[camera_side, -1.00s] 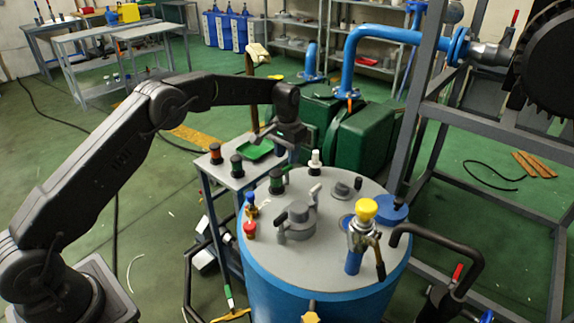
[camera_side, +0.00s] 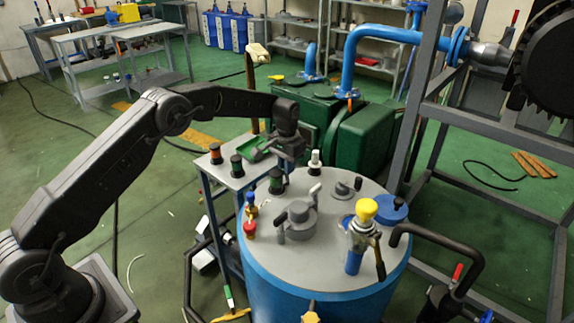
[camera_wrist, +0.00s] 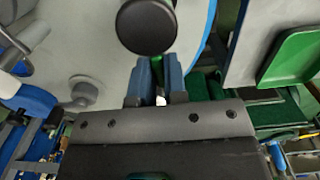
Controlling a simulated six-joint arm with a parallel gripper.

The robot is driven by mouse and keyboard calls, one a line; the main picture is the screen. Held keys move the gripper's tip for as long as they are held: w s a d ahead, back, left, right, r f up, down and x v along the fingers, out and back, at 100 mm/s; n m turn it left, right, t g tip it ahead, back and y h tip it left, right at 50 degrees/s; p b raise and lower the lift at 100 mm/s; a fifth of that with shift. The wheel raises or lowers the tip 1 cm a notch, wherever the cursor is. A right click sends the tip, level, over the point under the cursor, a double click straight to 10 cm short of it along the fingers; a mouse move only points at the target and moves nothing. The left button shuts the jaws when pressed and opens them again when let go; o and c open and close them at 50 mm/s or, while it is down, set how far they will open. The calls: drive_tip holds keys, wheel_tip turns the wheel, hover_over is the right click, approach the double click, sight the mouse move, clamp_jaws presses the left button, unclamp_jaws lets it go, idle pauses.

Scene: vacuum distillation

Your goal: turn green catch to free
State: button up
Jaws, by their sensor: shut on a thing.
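The green catch (camera_side: 276,183) stands at the back left of the grey lid of the blue vessel. It has a dark body with a green band. In the wrist view a green strip of the catch (camera_wrist: 155,68) shows between the two blue fingers, beside a round black knob. My gripper (camera_wrist: 156,80) is shut on the catch. In the side view my gripper (camera_side: 284,162) is low over the lid's back edge, right at the catch. Its fingertips are small and dark there, so the exact contact is hard to see.
On the lid (camera_side: 332,238) stand a grey capped fitting (camera_side: 299,215), a white-topped post (camera_side: 315,160) and a yellow-topped valve (camera_side: 362,212). A side table (camera_side: 225,178) with a green tray (camera_side: 257,150) and dark-topped pieces is left of the vessel. Green tanks (camera_side: 362,135) stand behind.

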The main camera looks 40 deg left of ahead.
clamp_jaws()
drive_tip(key=shift+m, duration=1.5)
drive_tip(key=o, duration=0.6)
unclamp_jaws()
drive_tip(key=shift+o, duration=0.2)
wheel_tip(320, 180, up, 14)
drive_tip(key=shift+f, duration=0.1)
